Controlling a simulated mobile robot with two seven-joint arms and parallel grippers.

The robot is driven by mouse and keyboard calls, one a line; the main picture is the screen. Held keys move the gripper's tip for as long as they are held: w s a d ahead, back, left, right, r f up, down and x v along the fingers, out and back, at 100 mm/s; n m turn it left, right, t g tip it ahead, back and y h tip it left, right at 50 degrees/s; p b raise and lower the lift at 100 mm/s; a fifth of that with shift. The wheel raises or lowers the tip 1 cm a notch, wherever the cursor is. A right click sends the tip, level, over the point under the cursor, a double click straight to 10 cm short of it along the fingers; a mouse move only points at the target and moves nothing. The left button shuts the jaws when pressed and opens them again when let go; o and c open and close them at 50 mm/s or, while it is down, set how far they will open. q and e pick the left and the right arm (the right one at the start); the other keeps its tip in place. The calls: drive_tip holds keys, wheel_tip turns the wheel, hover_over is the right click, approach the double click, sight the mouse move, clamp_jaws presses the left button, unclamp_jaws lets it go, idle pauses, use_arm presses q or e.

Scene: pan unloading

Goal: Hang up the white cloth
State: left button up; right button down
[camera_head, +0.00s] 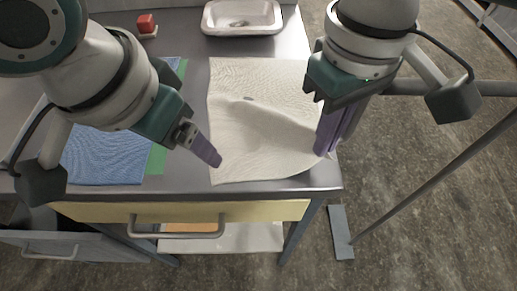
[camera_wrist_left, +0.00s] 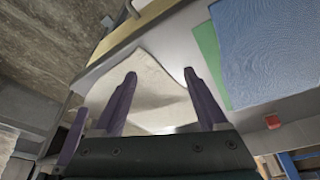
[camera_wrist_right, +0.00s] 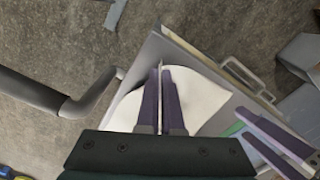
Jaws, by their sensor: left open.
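The white cloth (camera_head: 262,110) lies on the grey counter, mostly flat, with creases running to its right edge. My right gripper (camera_head: 325,148) is at that right edge, its fingers close together. In the right wrist view, a fold of the cloth (camera_wrist_right: 200,98) rises between the fingers (camera_wrist_right: 160,75). My left gripper (camera_head: 213,160) is above the cloth's front left part. In the left wrist view its fingers (camera_wrist_left: 160,80) are wide apart, with the cloth (camera_wrist_left: 155,100) visible beyond and nothing held. A metal rail (camera_head: 490,88) on a slanted pole stands right of the counter.
A blue cloth (camera_head: 105,158) and a green cloth (camera_head: 156,160) lie left on the counter (camera_head: 230,194). A yellow drawer (camera_head: 265,211) with a handle is at the front. The pole's foot (camera_head: 341,232) stands on the floor.

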sight(222, 170)
use_arm(q)
drive_tip(key=shift+c, duration=0.2)
drive_tip(key=shift+s, duration=0.15)
drive_tip(key=shift+c, duration=0.9)
drive_tip(key=shift+s+d+f, duration=0.2)
drive_tip(key=shift+s, duration=0.1)
drive_tip(key=shift+c, duration=0.4)
drive_tip(key=s+r+n+t+h, duration=0.1)
drive_tip(key=s+r+n+t, duration=0.15)
drive_tip(key=s+t, duration=0.35)
drive_tip(key=shift+m+g, duration=0.25)
drive_tip(key=shift+g, duration=0.45)
drive_tip(key=x, duration=0.8)
drive_tip(key=shift+w+d+f, duration=0.1)
drive_tip(key=shift+d+f, duration=0.2)
drive_tip(key=shift+f, duration=0.05)
drive_tip(key=shift+f, duration=0.1)
drive_tip(key=shift+c, duration=0.3)
